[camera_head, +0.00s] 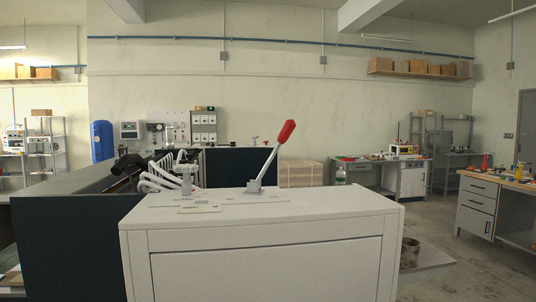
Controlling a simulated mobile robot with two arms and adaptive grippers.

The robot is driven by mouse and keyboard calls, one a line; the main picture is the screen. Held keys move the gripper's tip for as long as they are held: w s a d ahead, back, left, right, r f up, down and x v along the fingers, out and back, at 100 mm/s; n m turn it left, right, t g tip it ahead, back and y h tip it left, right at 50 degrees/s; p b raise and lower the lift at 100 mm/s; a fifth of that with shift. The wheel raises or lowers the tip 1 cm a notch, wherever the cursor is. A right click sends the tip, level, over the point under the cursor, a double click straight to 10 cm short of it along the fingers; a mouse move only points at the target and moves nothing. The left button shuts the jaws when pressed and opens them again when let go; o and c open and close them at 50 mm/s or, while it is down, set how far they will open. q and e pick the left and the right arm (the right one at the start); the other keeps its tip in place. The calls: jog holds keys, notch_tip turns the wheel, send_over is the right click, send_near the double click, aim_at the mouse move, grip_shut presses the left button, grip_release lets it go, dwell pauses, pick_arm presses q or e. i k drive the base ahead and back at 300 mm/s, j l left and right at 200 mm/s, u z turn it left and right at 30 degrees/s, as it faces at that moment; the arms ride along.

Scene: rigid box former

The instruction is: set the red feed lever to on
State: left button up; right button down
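The red feed lever (285,132) stands on top of the white machine cabinet (265,258) in the middle of the head view. Its red handle sits on a thin metal rod that rises from a small grey bracket (255,187). The rod tilts up and to the right. Flat plates (200,209) lie on the cabinet top left of the bracket, but any marking on them is too small to read. Neither of my grippers is in the head view.
White curved tubes (160,178) and a dark machine body (65,240) adjoin the cabinet at left. A dark panel (228,166) stands behind it. The cabinet top right of the lever is clear. Workbenches (485,195) stand farther off at right.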

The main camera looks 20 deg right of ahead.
aim_at(287, 128)
jog(key=i+l+u, duration=0.1)
jog(key=l+u, duration=0.3)
jog(key=l, duration=0.75)
jog(key=k+l+u, duration=0.1)
jog(key=l+u, duration=0.3)
jog(key=l, duration=0.7)
